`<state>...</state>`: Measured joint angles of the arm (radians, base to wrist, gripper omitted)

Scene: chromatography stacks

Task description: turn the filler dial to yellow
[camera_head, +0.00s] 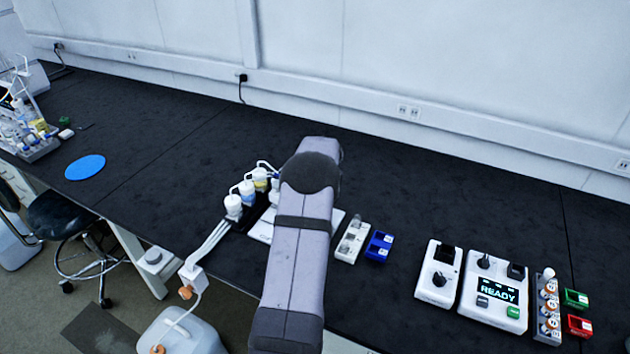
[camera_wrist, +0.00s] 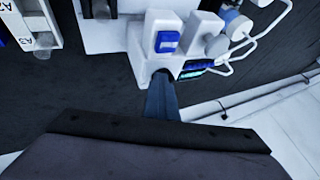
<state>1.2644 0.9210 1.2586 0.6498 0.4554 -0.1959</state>
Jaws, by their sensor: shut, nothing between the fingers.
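In the wrist view, my gripper (camera_wrist: 163,78) is shut, with its dark fingers reaching to the near edge of a white machine (camera_wrist: 190,72). The machine, likely the filler, has a raised white block with a blue panel (camera_wrist: 167,42). I cannot make out the dial or its setting; the fingertips cover part of the machine there. Whether they touch it I cannot tell. In the head view, my arm hides the gripper and most of this machine.
To the right are a white rack (camera_head: 352,240), a blue box (camera_head: 379,246), a white knob unit (camera_head: 438,273) and a unit reading READY (camera_head: 496,293). A vial rack (camera_head: 548,310) stands farther right. A blue disc (camera_head: 85,167) lies left. The back bench is clear.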

